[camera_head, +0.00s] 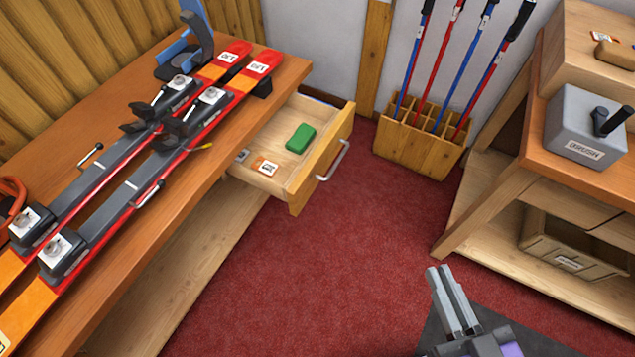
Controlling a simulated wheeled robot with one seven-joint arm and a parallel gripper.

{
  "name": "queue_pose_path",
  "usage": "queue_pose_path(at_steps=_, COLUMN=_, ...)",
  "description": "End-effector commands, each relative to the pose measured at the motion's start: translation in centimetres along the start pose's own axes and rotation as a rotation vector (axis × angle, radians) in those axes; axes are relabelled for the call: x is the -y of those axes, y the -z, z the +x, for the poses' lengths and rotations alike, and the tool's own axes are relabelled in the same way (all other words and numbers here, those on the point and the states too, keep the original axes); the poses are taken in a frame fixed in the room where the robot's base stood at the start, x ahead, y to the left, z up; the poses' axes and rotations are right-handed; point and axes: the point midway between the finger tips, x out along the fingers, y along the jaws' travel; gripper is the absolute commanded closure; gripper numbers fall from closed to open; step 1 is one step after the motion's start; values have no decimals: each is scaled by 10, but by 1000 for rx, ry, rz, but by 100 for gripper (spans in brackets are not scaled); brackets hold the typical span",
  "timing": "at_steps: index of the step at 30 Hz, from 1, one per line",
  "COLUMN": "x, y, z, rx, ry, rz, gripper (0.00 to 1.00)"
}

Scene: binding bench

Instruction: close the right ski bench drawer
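The ski bench (215,185) stands at the left with its wooden top. Its drawer (325,163) is pulled out from under the bench's right part. The drawer has a grey bar handle (334,160) on its front. A green block (301,138) and a small labelled card (266,167) lie inside it. My gripper (447,273) is at the bottom right, over the floor and well away from the drawer handle.
A pair of red and orange skis (130,185) lies on the bench. A wooden rack (417,148) with several ski poles stands by the wall. A second bench (525,150) with a grey brush box (587,123) is at the right. Red carpet (345,250) between the benches is clear.

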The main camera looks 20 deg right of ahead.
Motion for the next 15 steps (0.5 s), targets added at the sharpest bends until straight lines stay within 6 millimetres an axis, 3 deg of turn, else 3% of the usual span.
queue_pose_path(at_steps=1, x=-10, y=-20, z=20, rx=-11, ry=-27, rz=29, gripper=100)
queue_pose_path(at_steps=9, x=-59, y=-119, z=112, rx=81, ry=-134, rz=269, gripper=100)
queue_pose_path(at_steps=15, x=-83, y=-191, z=186, rx=200, ry=-146, rz=510, gripper=100)
